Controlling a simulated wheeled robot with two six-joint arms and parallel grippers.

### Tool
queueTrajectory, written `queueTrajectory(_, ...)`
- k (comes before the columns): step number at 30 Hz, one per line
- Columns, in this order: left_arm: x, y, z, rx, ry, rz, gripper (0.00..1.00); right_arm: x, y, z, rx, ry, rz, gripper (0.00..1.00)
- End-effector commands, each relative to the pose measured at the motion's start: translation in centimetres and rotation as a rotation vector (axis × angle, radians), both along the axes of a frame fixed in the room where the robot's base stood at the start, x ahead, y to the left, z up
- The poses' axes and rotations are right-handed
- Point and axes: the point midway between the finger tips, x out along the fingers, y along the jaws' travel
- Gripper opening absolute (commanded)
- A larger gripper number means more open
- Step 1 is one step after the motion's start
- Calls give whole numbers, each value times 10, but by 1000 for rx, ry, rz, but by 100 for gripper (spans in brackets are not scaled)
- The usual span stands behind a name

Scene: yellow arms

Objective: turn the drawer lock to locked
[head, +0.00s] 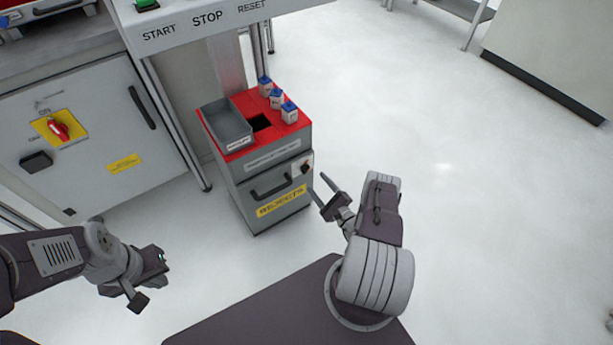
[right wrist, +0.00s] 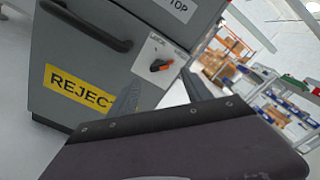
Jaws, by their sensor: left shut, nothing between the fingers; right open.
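The drawer lock (head: 305,167) is a small knob on a pale plate at the upper right of the drawer front of a grey reject cabinet (head: 240,194). In the right wrist view the lock (right wrist: 160,66) shows an orange handle on a black base, lying slantwise in the picture; its small markings are unreadable. My right gripper (head: 325,189) is open, just right of the cabinet front and apart from the lock. In the right wrist view its fingers (right wrist: 161,93) stand below and to either side of the lock, with nothing between them. My left gripper (head: 150,281) is shut and empty at lower left.
The drawer has a dark handle (head: 270,187) and a yellow label (head: 281,201). On the red cabinet top stand a grey tray (head: 229,128) and several blue-capped bottles (head: 277,99). A large cabinet with a red rotary switch (head: 59,130) stands left. The floor to the right is clear.

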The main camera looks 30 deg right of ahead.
Motion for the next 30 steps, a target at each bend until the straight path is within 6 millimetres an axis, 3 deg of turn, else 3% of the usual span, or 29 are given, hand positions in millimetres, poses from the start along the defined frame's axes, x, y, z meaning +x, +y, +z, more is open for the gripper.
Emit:
queueTrajectory(3, 0, 0, -15, 0, 0, 0, 0, 27, 4, -4, -4, -3, 8, 58)
queueTrajectory(9, 0, 0, -28, 0, 0, 0, 0, 62, 7, -3, -1, -2, 6, 58)
queueTrajectory(20, 0, 0, -29, 0, 0, 0, 0, 73, 7, 0, 2, 1, 4, 58)
queueTrajectory(27, 0, 0, -29, 0, 1, 0, 0, 73, 7, 0, 2, 2, 4, 0)
queueTrajectory(30, 0, 0, -29, 0, 0, 0, 0, 73, 7, 0, 1, 1, 4, 0)
